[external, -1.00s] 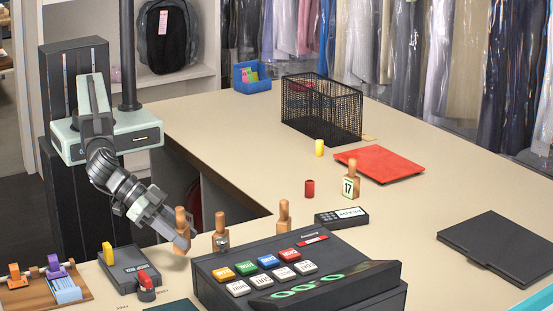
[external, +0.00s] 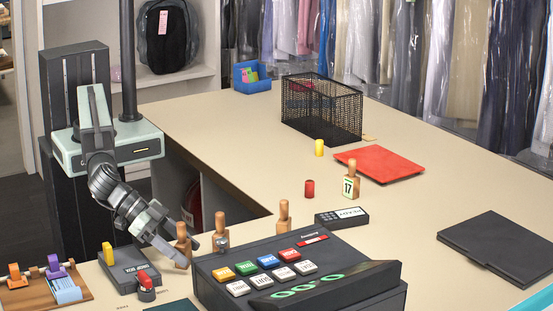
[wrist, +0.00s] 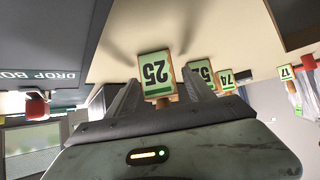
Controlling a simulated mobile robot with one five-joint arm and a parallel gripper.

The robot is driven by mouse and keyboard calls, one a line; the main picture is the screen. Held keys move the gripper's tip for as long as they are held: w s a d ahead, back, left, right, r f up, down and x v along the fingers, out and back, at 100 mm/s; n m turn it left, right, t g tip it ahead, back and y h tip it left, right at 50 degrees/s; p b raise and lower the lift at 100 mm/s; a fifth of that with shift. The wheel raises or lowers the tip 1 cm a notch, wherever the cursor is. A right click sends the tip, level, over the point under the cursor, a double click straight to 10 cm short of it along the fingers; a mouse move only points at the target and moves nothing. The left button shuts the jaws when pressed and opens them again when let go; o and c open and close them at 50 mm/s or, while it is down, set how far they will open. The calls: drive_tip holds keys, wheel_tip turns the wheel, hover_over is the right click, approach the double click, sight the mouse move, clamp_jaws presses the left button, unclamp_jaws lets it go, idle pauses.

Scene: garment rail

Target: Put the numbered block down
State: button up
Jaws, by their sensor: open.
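A wooden block with a peg top (external: 182,242) stands upright on the counter beside the black register. My gripper (external: 190,254) is open around this block, with one finger on each side. In the wrist view my gripper (wrist: 160,92) has its two spread fingers flanking the block's label. Whether either finger still touches the block cannot be told.
Similar peg blocks stand to the right (external: 221,232), behind the register (external: 284,214) and, labelled 17, farther back (external: 350,186). The black register (external: 300,270) is close on the right.

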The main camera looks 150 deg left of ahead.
drive_tip(key=p+v, duration=0.7)
drive_tip(key=v, duration=0.5)
drive_tip(key=s+a+f+m+g+h, duration=0.3)
drive_tip(key=s+a+f+m, duration=0.1)
drive_tip(key=s, duration=0.4)
drive_tip(key=s+a+f+m+g+h, duration=0.4)
drive_tip(key=s+f+m, duration=0.1)
drive_tip(key=s, duration=0.4)
drive_tip(key=shift+s+a, duration=0.25)
drive_tip(key=shift+a, duration=0.15)
